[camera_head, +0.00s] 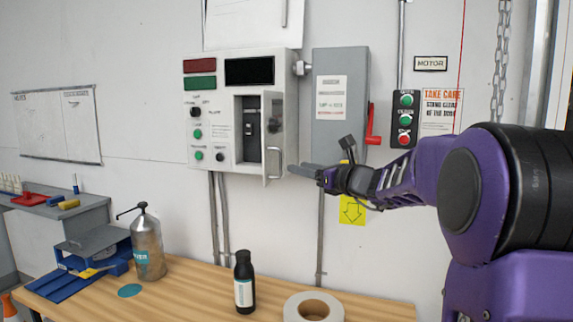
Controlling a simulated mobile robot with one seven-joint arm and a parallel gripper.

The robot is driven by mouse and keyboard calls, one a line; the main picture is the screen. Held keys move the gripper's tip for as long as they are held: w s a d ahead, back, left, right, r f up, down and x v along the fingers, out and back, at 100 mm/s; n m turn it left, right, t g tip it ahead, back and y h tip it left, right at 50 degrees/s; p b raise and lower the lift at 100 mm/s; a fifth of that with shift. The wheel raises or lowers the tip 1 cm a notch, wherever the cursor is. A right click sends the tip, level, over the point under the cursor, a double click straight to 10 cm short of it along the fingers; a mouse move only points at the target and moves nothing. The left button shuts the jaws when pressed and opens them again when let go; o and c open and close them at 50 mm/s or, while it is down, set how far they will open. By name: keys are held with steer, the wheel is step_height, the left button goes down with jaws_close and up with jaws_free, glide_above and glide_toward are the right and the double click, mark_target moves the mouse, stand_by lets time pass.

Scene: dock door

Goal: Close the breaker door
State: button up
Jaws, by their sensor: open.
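The breaker door (274,160) is a narrow light panel on the control box (226,64). It stands open, swung out toward me on the right side of a dark recess. A black breaker (252,125) shows inside the recess. A small handle (283,160) is on the door's outer side. My gripper (305,171) reaches in from the right, its dark fingers pointing left and ending just right of the door handle. I cannot tell whether the fingertips touch it. The gap between the fingers is hard to see from this side.
A grey switch box (341,60) with a red lever (372,126) is right of the control box, above my gripper. A button station (405,118) is farther right. Below, a wooden bench (190,298) holds a spray bottle (147,245), a black bottle (244,282) and a tape roll (313,307).

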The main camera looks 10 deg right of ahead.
mark_target(281, 163)
steer(key=x, duration=0.6)
steer(key=shift+w+a, duration=0.1)
steer(key=shift+w, duration=0.05)
steer(key=shift+c, duration=0.2)
jaws_close()
stand_by(1.1)
